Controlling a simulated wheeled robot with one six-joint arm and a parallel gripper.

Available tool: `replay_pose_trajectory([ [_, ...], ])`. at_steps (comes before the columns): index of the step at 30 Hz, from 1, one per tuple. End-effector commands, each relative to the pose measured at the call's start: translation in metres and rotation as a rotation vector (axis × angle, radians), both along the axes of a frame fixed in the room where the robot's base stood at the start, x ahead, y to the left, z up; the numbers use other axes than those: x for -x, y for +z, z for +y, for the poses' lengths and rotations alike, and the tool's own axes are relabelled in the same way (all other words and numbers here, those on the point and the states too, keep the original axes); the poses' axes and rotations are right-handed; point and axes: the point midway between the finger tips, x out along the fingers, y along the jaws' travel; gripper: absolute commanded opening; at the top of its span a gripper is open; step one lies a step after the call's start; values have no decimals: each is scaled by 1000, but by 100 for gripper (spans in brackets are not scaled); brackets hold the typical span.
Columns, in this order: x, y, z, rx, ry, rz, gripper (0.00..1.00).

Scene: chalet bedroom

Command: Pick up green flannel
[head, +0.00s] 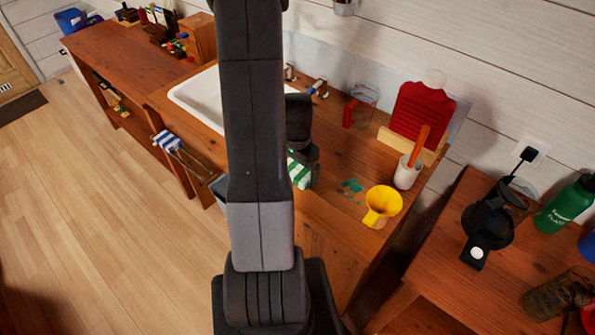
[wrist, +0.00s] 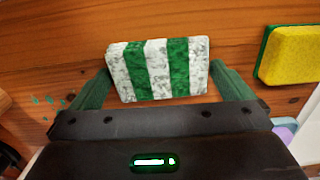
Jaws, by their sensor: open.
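The green flannel (wrist: 155,70) is a folded cloth with green and white stripes, lying on the wooden counter. In the wrist view it sits between the two dark green fingers of my gripper (wrist: 161,78). The fingers are open, one at each side of the cloth. I cannot tell whether either finger touches it. In the head view a green and white part of the flannel (head: 300,172) shows beside my arm, which hides the rest. My gripper is mostly hidden behind the arm there.
A yellow and green sponge (wrist: 288,55) lies right of the flannel in the wrist view. A yellow mug-like vessel (head: 381,206), a white pot (head: 407,174), a clear jug (head: 361,106) and a red board (head: 420,115) stand rightward. A white sink (head: 197,98) is left.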

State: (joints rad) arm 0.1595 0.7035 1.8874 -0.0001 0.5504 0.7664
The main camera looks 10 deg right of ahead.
Motion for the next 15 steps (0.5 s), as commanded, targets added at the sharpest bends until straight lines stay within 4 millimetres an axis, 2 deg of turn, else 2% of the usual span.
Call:
replay_pose_trajectory([
  [4,0,0,0,0,0,0,100],
  [9,0,0,0,0,0,0,72],
  [15,0,0,0,0,0,0,72],
])
